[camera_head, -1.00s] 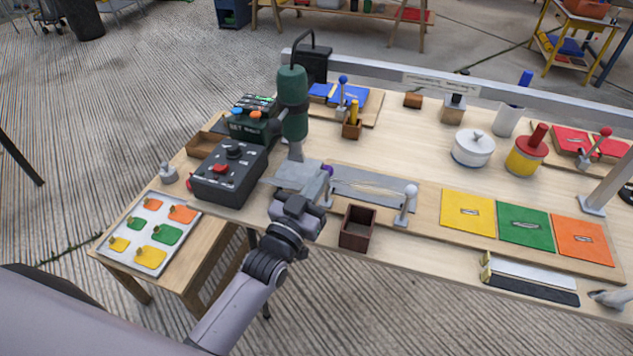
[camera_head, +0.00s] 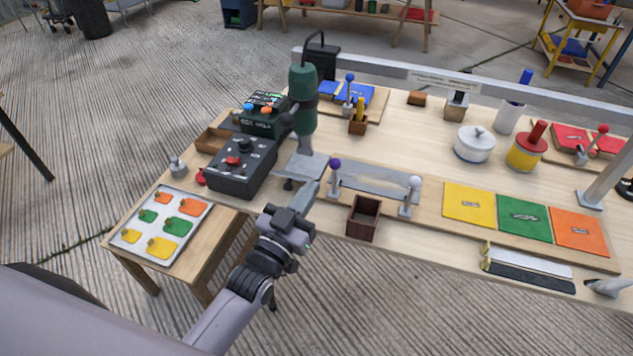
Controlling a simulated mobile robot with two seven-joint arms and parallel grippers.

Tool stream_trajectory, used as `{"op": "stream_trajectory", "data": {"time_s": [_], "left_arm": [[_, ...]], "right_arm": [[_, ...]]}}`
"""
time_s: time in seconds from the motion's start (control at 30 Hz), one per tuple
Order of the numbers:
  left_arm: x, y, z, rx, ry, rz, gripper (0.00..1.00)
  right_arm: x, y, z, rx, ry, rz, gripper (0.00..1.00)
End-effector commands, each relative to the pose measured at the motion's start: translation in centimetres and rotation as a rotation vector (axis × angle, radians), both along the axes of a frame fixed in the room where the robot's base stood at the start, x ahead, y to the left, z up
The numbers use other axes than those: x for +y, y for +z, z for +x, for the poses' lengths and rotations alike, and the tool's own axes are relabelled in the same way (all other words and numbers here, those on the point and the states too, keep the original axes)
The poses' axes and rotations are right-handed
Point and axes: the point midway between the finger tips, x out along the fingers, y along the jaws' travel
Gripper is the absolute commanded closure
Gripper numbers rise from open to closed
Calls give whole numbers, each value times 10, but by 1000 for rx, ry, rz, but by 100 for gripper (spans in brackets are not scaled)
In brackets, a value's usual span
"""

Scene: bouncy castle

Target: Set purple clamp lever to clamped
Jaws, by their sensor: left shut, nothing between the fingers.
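The purple clamp lever (camera_head: 335,164) stands about upright at the left end of a grey metal clamp plate (camera_head: 375,180) on the table. Its purple ball is on top, and its pale stem runs down to the board. A similar lever with a white ball (camera_head: 415,183) stands at the plate's right end. My left gripper (camera_head: 313,188) is shut and empty. It comes from the lower left, with its tips just left of the purple lever's stem. I cannot tell whether they touch it. My right gripper is not in view.
A green drill press (camera_head: 303,95) and a black control box (camera_head: 241,165) stand left of the lever. A dark open box (camera_head: 363,218) sits in front of the plate. Yellow (camera_head: 468,204), green and orange squares lie to the right. The table middle behind the plate is clear.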

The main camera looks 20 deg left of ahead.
Motion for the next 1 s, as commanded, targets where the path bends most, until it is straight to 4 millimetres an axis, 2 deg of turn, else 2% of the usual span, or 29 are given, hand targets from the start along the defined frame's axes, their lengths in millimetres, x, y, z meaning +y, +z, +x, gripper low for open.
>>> {"op": "stream_trajectory", "data": {"time_s": [0.2, 0.4, 0.6, 1.0], "left_arm": [[7, 5, -37, 3, -1, 2, 100], [11, 8, -56, 2, 0, 0, 100], [13, 9, -62, 2, 0, 0, 100], [13, 9, -62, 1, 0, 0, 100]], "right_arm": [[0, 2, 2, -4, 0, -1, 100], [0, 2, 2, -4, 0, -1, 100], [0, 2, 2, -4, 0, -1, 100], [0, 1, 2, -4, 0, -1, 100]]}}
